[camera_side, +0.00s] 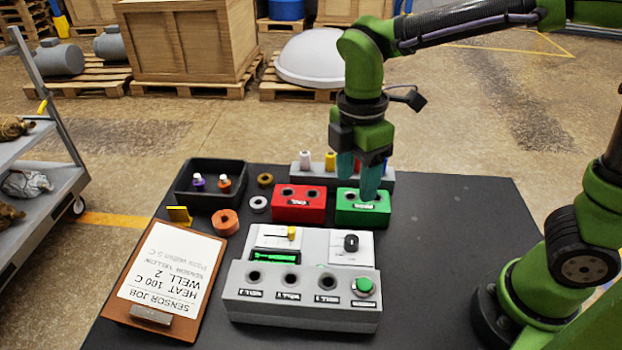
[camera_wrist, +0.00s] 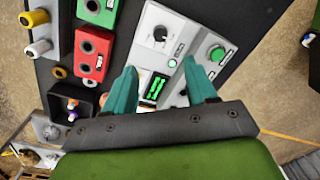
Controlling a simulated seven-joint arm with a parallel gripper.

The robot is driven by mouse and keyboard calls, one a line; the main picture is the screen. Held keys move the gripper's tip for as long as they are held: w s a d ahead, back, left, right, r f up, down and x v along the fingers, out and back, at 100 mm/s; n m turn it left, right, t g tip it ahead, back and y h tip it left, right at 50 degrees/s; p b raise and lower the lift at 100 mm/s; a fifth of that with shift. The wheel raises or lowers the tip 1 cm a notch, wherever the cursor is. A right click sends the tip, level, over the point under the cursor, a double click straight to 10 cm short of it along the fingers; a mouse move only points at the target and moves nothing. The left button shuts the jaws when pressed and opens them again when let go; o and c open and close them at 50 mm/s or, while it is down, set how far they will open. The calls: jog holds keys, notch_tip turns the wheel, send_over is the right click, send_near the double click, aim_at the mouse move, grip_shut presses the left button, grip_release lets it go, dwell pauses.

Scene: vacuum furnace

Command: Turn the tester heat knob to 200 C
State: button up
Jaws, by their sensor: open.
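The heat knob (camera_side: 351,242) is a small black knob on the upper right face of the pale grey tester (camera_side: 300,308). In the wrist view the knob (camera_wrist: 160,33) has a pale pointer mark, and its dial figures are too small to read. The tester also has a green-lit display (camera_side: 275,257), a yellow-tipped slider (camera_side: 291,233), several wells and a green button (camera_side: 364,286). My gripper (camera_side: 369,194) points down over the green block, behind the knob in the side view. Its teal fingers (camera_wrist: 160,68) are apart with nothing held between them.
A green block (camera_side: 362,212) and a red block (camera_side: 298,204) stand behind the tester. A grey rack (camera_side: 312,170) of coloured plugs is behind them. A black tray (camera_side: 210,184) is at the left. An upside-down clipboard (camera_side: 165,275) lies left.

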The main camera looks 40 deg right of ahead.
aim_at(351, 238)
jog(key=f, duration=1.4)
jog(key=shift+s+f, duration=0.1)
jog(key=shift+s, duration=0.25)
grip_shut()
